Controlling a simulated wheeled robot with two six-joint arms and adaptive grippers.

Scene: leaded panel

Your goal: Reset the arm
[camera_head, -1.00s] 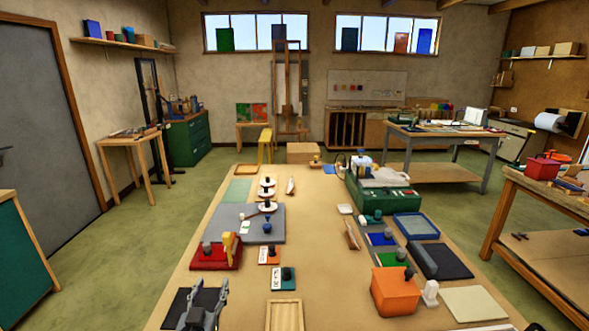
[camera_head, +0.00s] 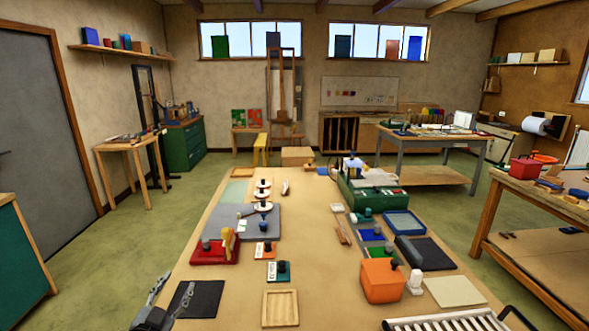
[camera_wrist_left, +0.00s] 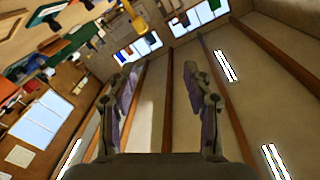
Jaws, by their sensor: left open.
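My left gripper (camera_head: 170,302) is at the lower left of the head view, beside the left front edge of the long wooden table (camera_head: 225,310). It is open and nothing shows between its fingers. In the left wrist view the two fingers of my left gripper (camera_wrist_left: 160,85) stand apart, with the ceiling beams and windows behind them. My right gripper is not in view.
A black mat (camera_head: 195,299) lies close to my left gripper. A wooden tray (camera_head: 280,308), an orange block (camera_head: 382,281) and a red base (camera_head: 214,250) stand on the table. A slatted white rack (camera_head: 450,322) is at the front right.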

